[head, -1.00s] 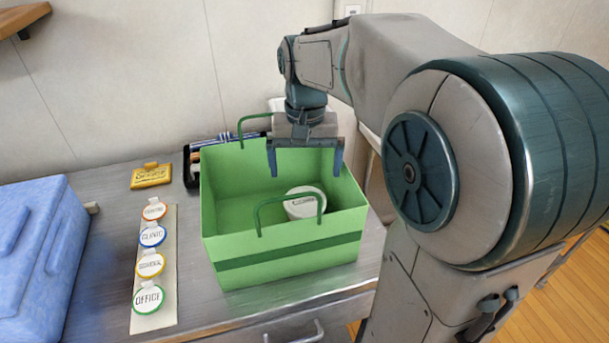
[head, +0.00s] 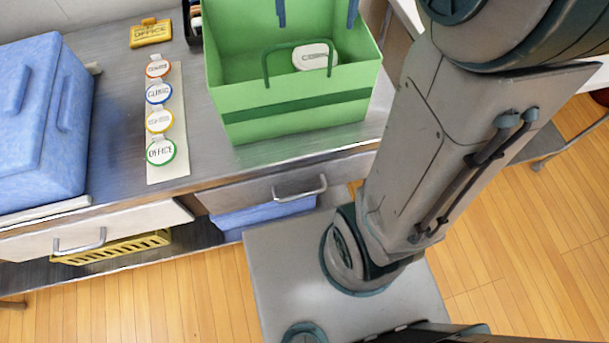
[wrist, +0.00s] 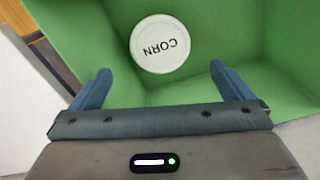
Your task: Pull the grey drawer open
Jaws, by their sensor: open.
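The grey drawer (head: 245,194) is under the counter's front edge, below the green bag, with a metal bar handle (head: 300,188) on its front. Its front lies close under the counter edge and it looks shut. My gripper (head: 316,12) is at the top of the head view, where only its blue fingertips show. It is open over the green bag, well above and behind the drawer handle. In the wrist view my gripper (wrist: 160,70) has its fingers spread with nothing between them, and the drawer is not in that view.
A green bag (head: 290,112) holds a white round tub (wrist: 160,44) marked CORN. A pale-fronted drawer (head: 130,222) with its own handle is at left, above a yellow basket (head: 110,248). A blue box (head: 40,120) and a strip of round labels (head: 167,174) are on the counter.

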